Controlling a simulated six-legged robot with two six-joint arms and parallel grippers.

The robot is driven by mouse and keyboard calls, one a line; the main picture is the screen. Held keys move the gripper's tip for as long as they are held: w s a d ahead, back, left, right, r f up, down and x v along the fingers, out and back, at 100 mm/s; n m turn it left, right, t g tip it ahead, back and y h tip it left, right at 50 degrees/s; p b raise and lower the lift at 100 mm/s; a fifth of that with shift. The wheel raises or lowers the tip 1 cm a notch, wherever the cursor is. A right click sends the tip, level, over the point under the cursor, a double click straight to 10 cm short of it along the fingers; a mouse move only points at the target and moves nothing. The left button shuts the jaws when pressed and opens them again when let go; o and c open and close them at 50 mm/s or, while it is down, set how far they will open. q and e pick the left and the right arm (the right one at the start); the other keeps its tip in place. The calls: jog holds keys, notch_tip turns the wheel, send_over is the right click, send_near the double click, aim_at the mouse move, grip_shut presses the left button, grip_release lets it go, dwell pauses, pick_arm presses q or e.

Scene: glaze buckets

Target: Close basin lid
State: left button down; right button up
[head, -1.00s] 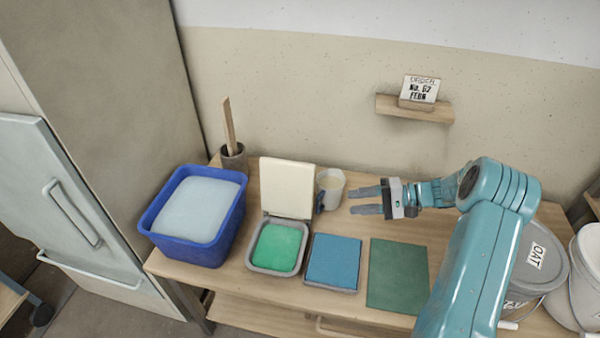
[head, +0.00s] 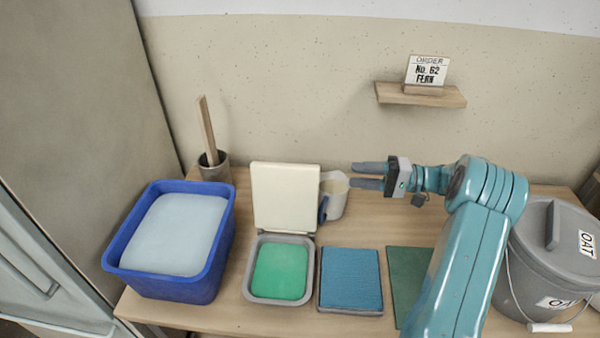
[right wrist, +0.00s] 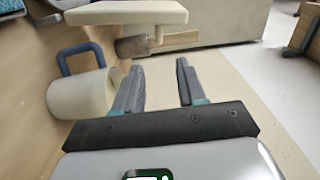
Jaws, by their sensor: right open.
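The basin (head: 249,272) is a grey tray of green glaze on the table, and its cream lid (head: 284,197) stands raised at the back edge. The lid also shows in the right wrist view (right wrist: 125,12), edge-on at the top. My right gripper (head: 352,175) is open and empty, to the right of the lid, with its fingers pointing left toward it. It is apart from the lid, near a white pitcher (head: 335,190). In the right wrist view the fingers (right wrist: 158,85) are spread with nothing between them. My left gripper is not in view.
The white pitcher with a blue handle (right wrist: 82,58) stands close beside the fingers. A blue tub (head: 125,277) is left of the basin, a blue pad (head: 350,278) right of it. A grey lidded bucket (head: 560,265) stands at right. A brush pot (head: 214,168) is behind.

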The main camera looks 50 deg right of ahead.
aim_at(304, 173)
jog(key=x, duration=1.4)
jog(key=shift+f, duration=0.2)
grip_shut()
